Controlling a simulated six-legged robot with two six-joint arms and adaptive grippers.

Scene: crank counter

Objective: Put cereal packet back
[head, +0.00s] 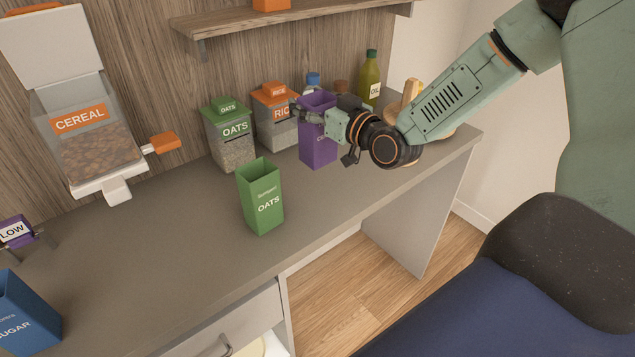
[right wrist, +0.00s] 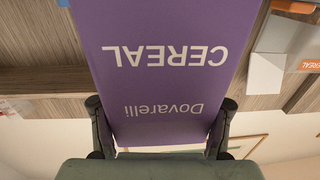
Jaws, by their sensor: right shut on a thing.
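The purple cereal packet (head: 318,146) stands upright at the back right of the counter in the head view, or just above it; I cannot tell which. My right gripper (head: 335,118) is shut on it from the right and hides part of its face. In the right wrist view the packet (right wrist: 165,60) fills the middle, its CEREAL lettering upside down, between the two fingers (right wrist: 160,130). My left gripper is not in view.
A green oats packet (head: 262,200) stands in front on the counter (head: 190,230). Oats (head: 230,140) and rice (head: 275,120) canisters stand left of the purple packet, an oil bottle (head: 370,80) behind right. A cereal dispenser (head: 85,125) and blue sugar packet (head: 22,318) are left.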

